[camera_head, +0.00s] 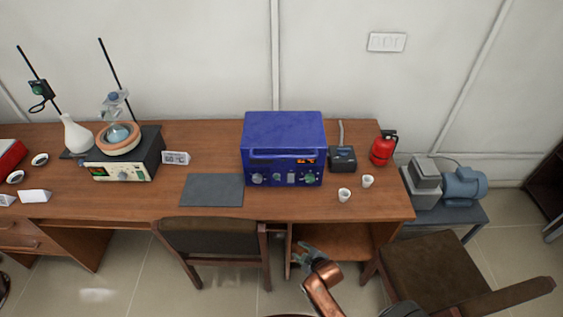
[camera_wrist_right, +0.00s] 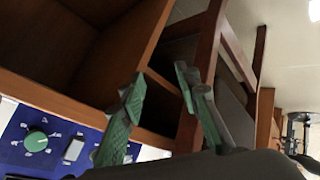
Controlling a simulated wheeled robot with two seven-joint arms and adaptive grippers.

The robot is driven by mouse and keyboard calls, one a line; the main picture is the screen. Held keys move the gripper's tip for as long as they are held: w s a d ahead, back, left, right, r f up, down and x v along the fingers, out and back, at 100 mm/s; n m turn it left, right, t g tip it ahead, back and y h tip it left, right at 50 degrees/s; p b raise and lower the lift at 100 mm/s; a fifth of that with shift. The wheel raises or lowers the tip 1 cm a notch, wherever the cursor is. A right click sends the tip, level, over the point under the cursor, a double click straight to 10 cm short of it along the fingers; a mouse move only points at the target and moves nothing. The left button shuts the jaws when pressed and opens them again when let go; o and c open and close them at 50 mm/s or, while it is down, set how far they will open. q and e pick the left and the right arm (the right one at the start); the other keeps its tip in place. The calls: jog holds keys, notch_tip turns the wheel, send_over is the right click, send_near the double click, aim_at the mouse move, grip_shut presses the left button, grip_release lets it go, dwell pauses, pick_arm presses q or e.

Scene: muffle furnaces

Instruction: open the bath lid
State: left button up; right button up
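I see no lid that I can clearly tell is the bath's. A round tan bowl (camera_head: 119,139) with a glass flask (camera_head: 117,129) in it sits on a black and cream heater unit (camera_head: 123,169) at the left of the desk; I cannot tell whether it is the bath. A blue box-shaped furnace (camera_head: 284,133) with a front handle stands mid-desk. My right gripper (camera_head: 309,254) is low in front of the desk, below the furnace. In the wrist view its two green-padded fingers (camera_wrist_right: 160,105) are apart with nothing between them. My left gripper is out of view.
The desk (camera_head: 341,209) carries two small white crucibles (camera_head: 344,195), a red extinguisher (camera_head: 383,148), a black box (camera_head: 342,158) and a grey mat (camera_head: 211,190). A white flask (camera_head: 77,135) stands at left. Two chairs (camera_head: 210,237) (camera_head: 432,272) stand in front.

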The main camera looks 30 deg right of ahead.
jog(key=w+d+r+n+t+b, duration=0.1)
jog(key=w+r+n+t, duration=0.2)
jog(key=w+r, duration=0.5)
jog(key=w+d+r+n+t, duration=0.2)
jog(key=w+r+t, duration=0.1)
jog(key=r, duration=0.8)
jog(key=n+t+h, duration=0.2)
jog(key=n+t, duration=0.3)
send_near(282, 157)
jog(key=w, duration=0.3)
jog(key=shift+g, duration=0.3)
jog(key=x, duration=0.7)
jog(key=shift+w+d+r, duration=0.15)
jog(key=shift+w+d, duration=0.05)
jog(key=shift+d, duration=0.15)
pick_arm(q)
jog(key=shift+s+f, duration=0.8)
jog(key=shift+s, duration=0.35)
pick_arm(e)
grip_shut()
